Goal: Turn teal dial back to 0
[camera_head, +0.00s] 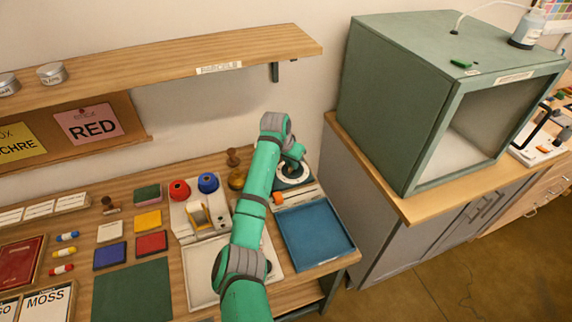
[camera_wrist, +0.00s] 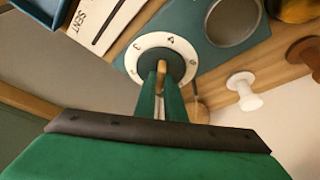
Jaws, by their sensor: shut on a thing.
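The teal dial (camera_wrist: 150,62) has a dark teal middle inside a white ring with printed figures. It sits on a teal base plate (camera_wrist: 205,48). A small tan pointer or grip (camera_wrist: 161,68) stands on the dial. My gripper (camera_wrist: 161,84) comes over the dial from below in the wrist view, its two green fingers close together on this tan piece. The fingers cover the near part of the ring. In the head view the dial's white ring (camera_head: 293,181) shows partly behind my gripper (camera_head: 291,168). I cannot tell which figure the pointer marks.
A blue tray (camera_head: 318,238) lies in front of the dial. Brown and brass stamps (camera_head: 236,178) stand to its left, with red and blue spools (camera_head: 208,183) farther left. A green booth (camera_head: 395,100) stands to the right. A wooden shelf (camera_head: 150,68) hangs above the table.

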